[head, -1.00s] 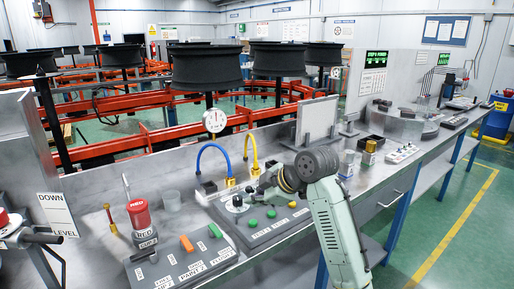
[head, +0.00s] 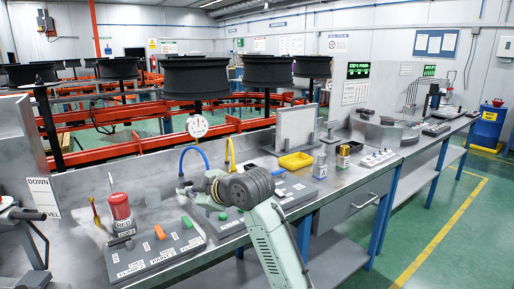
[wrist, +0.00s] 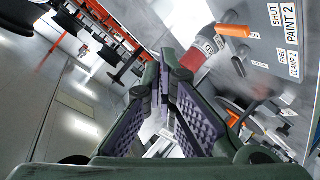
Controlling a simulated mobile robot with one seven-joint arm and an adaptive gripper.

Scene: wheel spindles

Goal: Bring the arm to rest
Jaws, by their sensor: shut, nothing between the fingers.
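My arm (head: 272,240) is pale green with a dark ribbed joint (head: 250,187). It is bent over the front of the bench, and in the head view its far end hides part of the control panels. My gripper (wrist: 166,78) shows in the wrist view with its two ridged purple-grey pads drawn together and nothing visible between them. In the head view the fingertips cannot be made out clearly. The wrist view is strongly tilted, with a red cylinder (wrist: 208,57) and a labelled panel (wrist: 262,50) beyond the fingers.
Black wheels (head: 196,77) stand behind on spindles. Open green floor (head: 440,215) lies at the right.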

